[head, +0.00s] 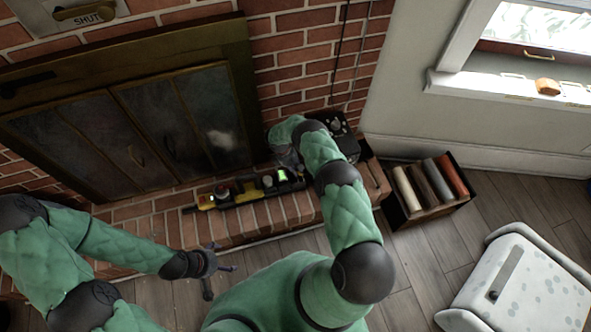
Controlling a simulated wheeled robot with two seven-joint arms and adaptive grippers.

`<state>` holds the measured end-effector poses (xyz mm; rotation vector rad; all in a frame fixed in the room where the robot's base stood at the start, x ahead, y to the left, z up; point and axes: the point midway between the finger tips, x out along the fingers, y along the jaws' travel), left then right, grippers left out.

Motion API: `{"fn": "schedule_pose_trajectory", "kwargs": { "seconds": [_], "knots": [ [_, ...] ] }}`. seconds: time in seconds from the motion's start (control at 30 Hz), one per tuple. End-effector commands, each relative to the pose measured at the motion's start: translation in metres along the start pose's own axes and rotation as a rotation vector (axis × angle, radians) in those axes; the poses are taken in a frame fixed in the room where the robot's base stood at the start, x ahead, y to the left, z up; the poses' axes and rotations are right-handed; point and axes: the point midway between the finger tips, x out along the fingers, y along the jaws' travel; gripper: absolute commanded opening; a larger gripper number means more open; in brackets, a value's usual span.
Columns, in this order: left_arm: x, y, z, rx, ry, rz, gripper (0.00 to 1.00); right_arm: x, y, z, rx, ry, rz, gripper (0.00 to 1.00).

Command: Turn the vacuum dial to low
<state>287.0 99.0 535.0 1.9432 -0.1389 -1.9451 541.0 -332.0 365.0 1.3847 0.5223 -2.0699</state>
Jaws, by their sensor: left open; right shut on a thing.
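A black box with small round knobs on its face (337,123) stands against the brick wall, right of the fireplace. It may be the vacuum unit; the dial's marks are too small to read. My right gripper (280,157) is at the box's left side, above the hearth ledge. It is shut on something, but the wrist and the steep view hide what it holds. I cannot tell whether that is the dial. My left gripper (211,271) is open and empty, low in front of the hearth, well away from the box.
A yellow and black tool strip (207,201) with small items and a green-lit part lies on the brick hearth (165,226). A dark crate of rolled cloths (434,195) stands right of it. A speckled white cabinet (525,285) is at lower right. The floor between is clear.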

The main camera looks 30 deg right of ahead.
Motion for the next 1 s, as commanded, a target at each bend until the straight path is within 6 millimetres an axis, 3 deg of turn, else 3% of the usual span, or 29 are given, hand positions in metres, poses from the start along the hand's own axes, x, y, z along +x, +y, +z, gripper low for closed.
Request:
{"fn": "schedule_pose_trajectory", "kwargs": {
  "seconds": [0.33,0.87,0.9,0.97,1.0],
  "knots": [
    [0.0001,0.0,0.0,0.0,0.0,0.0,0.91,0.0028,0.0005,0.0023,0.137,-0.004,-0.059,0.0],
    [0.0001,-0.0001,0.0,0.0,0.0,0.0,0.91,0.0031,0.0004,0.0027,0.16,-0.005,-0.069,0.0],
    [0.0001,-0.0001,-0.0001,0.0,0.0,0.0,0.91,0.0031,0.0004,0.0027,0.16,-0.005,-0.069,0.25],
    [0.0001,0.0,-0.0001,0.0,0.0,0.0,0.91,0.0031,0.0003,0.0026,0.16,-0.004,-0.069,0.42],
    [0.0001,0.0,0.0,0.0,0.0,0.0,0.91,0.0031,0.0002,0.0024,0.159,-0.004,-0.069,0.44]
  ]
}}
